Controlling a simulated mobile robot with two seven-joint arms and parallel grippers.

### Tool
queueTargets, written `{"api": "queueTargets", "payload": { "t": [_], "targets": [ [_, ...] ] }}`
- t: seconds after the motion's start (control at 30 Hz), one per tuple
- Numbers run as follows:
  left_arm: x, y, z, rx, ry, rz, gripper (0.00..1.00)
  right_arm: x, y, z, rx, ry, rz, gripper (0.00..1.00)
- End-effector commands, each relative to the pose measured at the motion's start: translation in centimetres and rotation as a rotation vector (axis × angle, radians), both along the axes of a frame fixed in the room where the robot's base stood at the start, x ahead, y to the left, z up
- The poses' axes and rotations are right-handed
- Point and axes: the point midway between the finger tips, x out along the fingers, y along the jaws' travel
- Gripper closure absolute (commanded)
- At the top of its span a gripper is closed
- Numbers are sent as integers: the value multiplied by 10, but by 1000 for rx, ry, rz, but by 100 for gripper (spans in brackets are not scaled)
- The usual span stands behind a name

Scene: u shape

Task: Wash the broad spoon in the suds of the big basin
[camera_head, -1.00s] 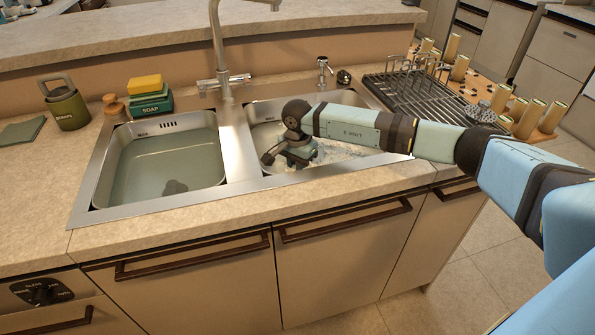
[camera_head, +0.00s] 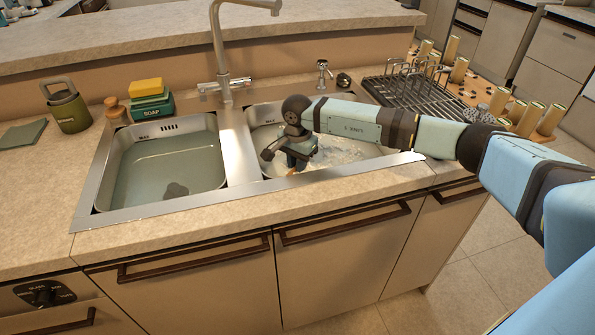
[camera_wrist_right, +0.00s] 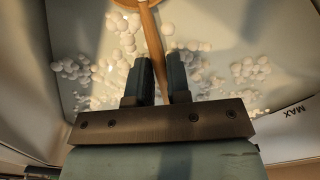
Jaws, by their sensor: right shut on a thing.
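My right gripper (camera_head: 291,161) is over the right-hand basin (camera_head: 399,158), which holds water with white suds (camera_head: 345,150). In the right wrist view my right gripper (camera_wrist_right: 158,68) is shut on the wooden handle of the broad spoon (camera_wrist_right: 152,42). The spoon's head is at the top edge of that view, mostly cut off, among white foam clumps (camera_wrist_right: 190,46). In the head view only a small orange-brown bit of the spoon (camera_head: 291,172) shows below the fingers. I cannot tell how deep the head sits. My left gripper is not in view.
The left basin (camera_head: 165,170) holds clear water with a dark shape in it. The faucet (camera_head: 222,60) stands between the basins. A soap box with a yellow sponge (camera_head: 147,86) and a green canister (camera_head: 68,108) stand left. A drying rack (camera_head: 405,95) is right.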

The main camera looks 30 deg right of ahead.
Motion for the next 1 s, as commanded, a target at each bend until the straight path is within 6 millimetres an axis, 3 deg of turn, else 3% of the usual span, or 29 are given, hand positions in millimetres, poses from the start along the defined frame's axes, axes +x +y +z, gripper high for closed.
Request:
{"api": "queueTargets", "payload": {
  "t": [1.0],
  "targets": [
    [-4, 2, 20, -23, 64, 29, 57, 0, 0, 106, -1, 0, 0, 100]
  ]
}}
